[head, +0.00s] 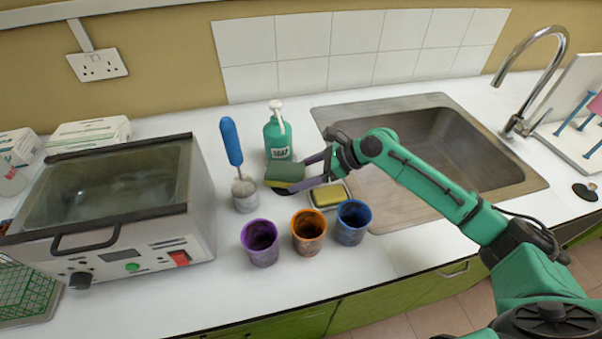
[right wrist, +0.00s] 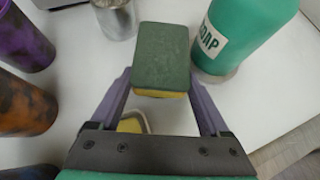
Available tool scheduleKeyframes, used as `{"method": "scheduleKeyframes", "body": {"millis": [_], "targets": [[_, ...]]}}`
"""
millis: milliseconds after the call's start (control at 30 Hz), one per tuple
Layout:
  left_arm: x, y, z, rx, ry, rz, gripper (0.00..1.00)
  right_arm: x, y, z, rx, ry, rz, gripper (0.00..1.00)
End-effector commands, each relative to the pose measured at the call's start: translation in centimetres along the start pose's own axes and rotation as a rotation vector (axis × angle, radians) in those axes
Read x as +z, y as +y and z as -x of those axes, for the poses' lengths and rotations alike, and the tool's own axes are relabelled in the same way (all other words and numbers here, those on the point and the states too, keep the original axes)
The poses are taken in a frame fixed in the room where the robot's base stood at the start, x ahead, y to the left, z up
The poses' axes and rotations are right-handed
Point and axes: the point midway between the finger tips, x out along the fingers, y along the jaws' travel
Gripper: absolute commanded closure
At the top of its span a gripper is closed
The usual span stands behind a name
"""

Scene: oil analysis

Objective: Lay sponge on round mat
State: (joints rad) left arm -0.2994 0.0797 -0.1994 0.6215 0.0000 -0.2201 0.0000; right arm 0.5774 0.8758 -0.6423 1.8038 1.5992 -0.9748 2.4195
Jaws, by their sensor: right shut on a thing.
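A sponge (head: 285,172), dark green on top and yellow below, is held between the fingers of my right gripper (head: 303,173), above the counter in front of the green soap bottle (head: 278,138). In the right wrist view the sponge (right wrist: 161,55) sits between the two purple fingertips (right wrist: 162,84), green face toward the camera. A dark patch (head: 284,192) shows just under the sponge in the head view; I cannot tell if it is the round mat. No other round mat shows clearly near the sponge. My left gripper is not in view.
Purple (head: 260,243), orange (head: 308,232) and blue (head: 352,222) cups stand in front. A small dish (head: 340,203) holds a yellow block. A blue-handled brush stands in a metal holder (head: 245,196). The sink (head: 440,115) is right; a bath machine (head: 150,225) is left. A black disc (head: 585,192) lies far right.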

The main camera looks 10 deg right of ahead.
Motion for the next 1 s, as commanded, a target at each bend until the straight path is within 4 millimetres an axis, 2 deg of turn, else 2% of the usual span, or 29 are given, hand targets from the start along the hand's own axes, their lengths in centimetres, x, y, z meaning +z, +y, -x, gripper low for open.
{"method": "scheduleKeyframes", "body": {"millis": [700, 733, 767, 800, 1000], "targets": [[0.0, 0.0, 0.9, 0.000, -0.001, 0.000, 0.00, -1.4, 0.0, -0.9, -0.001, -0.002, 0.001, 0.71], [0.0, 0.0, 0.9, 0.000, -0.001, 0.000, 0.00, -1.4, 0.0, -0.9, -0.001, -0.002, 0.001, 0.17], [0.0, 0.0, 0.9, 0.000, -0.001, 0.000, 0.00, -1.4, 0.0, -0.9, 0.000, -0.002, 0.001, 0.05], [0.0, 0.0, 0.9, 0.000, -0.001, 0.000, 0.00, -1.4, 0.0, -0.9, 0.000, -0.001, 0.001, 0.00], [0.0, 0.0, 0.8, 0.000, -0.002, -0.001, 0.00, -1.4, 0.0, -0.9, -0.001, -0.001, 0.001, 0.00]]}}
